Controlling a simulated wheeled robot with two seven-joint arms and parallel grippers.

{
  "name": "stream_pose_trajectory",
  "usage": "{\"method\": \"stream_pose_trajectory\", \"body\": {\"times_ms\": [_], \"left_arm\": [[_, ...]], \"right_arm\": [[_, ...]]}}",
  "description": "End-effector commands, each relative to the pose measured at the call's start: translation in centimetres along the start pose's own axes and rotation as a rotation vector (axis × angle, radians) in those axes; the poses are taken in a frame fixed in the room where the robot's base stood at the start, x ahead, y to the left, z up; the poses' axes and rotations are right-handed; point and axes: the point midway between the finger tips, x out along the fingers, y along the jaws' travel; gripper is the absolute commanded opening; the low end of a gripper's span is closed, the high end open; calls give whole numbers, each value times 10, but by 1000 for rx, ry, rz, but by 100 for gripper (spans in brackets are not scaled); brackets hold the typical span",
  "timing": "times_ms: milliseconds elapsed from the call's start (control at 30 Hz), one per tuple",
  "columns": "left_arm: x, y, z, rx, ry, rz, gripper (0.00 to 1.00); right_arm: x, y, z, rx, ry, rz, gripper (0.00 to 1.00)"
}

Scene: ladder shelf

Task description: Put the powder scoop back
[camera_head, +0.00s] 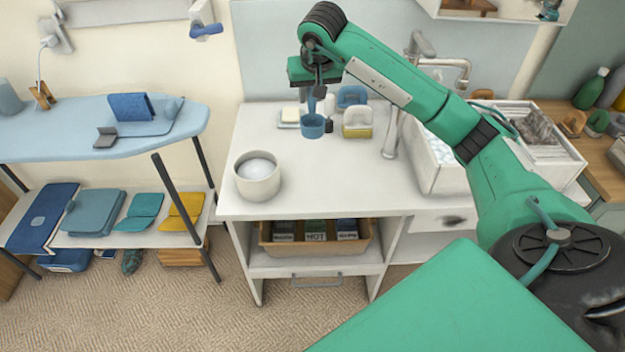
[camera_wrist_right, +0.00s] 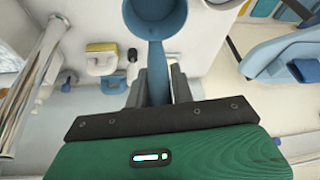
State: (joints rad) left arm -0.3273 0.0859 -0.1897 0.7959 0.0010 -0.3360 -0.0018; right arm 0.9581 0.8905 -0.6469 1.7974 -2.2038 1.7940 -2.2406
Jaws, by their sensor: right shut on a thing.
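The powder scoop is a blue cup (camera_head: 313,126) with a long blue handle. My right gripper (camera_head: 318,101) is shut on the handle and holds the scoop above the white counter, cup hanging down. In the right wrist view the handle (camera_wrist_right: 157,75) runs between the two dark fingers, and the cup (camera_wrist_right: 155,18) is cut off by the top edge. A white tub of pale powder (camera_head: 257,168) stands at the counter's front left, left of and nearer than the scoop. My left gripper is not in view.
A yellow-and-white holder (camera_head: 357,123), a blue holder (camera_head: 352,96) and a small dish (camera_head: 289,116) stand behind the scoop. A tall metal post (camera_head: 391,134) and a white basin (camera_head: 440,170) are to the right. The counter's front middle is clear.

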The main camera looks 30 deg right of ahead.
Motion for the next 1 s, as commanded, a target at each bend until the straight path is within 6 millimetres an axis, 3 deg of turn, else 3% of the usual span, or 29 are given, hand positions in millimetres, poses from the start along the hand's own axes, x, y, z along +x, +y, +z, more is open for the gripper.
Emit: {"method": "stream_pose_trajectory", "body": {"times_ms": [167, 700, 1000], "left_arm": [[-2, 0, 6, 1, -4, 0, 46], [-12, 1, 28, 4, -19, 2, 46], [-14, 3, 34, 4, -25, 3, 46]], "right_arm": [[19, 3, 8, 5, -7, 2, 0], [128, 5, 54, 5, -7, 0, 0], [153, 5, 64, 4, -3, 0, 0]]}}
